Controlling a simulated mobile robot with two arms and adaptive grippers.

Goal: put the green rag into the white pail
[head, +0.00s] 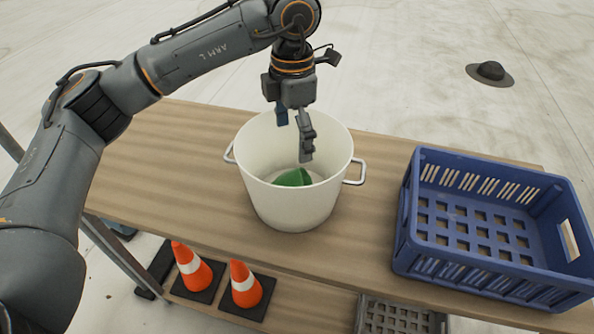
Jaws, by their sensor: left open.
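The white pail (294,208) stands upright on the wooden table, with a metal handle on each side. The green rag (294,177) lies inside the pail, low down; the pail's front wall hides part of it. My left gripper (294,146) points down over the pail's mouth, with its fingertips within the rim. It is open, and the rag shows below it, apart from the fingers as far as I can see. My right gripper is not in view.
A blue crate (479,268), empty, stands on the table (165,165) to the right of the pail. Two orange cones (194,268) and a grey crate (400,316) are on the lower shelf. The tabletop left of the pail is clear.

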